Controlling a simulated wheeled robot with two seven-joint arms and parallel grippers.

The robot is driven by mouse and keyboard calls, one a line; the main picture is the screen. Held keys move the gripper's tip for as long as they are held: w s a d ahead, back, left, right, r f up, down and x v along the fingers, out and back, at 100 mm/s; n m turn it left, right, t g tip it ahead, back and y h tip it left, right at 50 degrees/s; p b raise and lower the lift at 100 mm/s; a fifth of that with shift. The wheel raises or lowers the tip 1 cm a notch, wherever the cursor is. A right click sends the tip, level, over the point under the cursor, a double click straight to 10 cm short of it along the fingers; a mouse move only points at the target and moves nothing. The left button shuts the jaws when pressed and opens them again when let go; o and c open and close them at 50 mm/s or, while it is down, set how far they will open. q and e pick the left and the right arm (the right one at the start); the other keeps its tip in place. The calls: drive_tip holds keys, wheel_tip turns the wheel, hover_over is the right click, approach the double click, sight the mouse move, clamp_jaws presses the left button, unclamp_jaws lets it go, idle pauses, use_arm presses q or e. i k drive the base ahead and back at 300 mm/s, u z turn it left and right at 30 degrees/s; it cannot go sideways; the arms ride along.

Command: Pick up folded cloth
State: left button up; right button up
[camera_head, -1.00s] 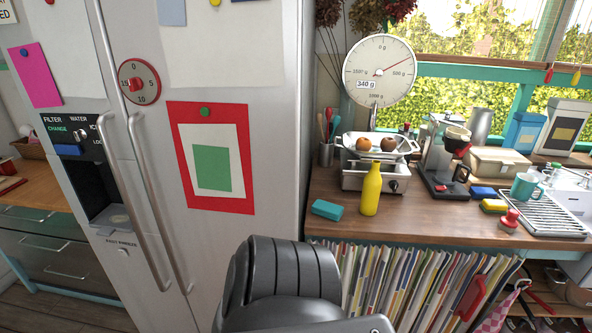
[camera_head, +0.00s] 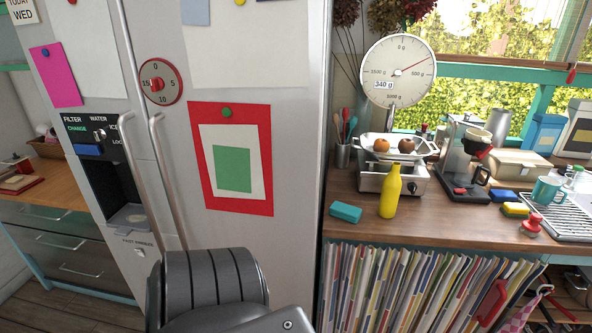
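A small teal block-like item (camera_head: 345,212) lies flat on the wooden counter, near its front left corner; it may be the folded cloth, but its fabric cannot be made out. A pink checked cloth (camera_head: 524,313) hangs below the counter at the lower right, partly cut off by the frame. A dark grey ribbed arm part of mine crosses the bottom of the view in front of the fridge. Neither gripper shows, and nothing held can be seen.
A yellow bottle (camera_head: 390,192) stands right of the teal item, before a kitchen scale (camera_head: 392,177) holding fruit. Sponges, a teal mug (camera_head: 548,190) and a drying rack (camera_head: 560,225) are farther right.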

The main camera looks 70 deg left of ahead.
sight(342, 210)
drive_tip(key=u, duration=2.35)
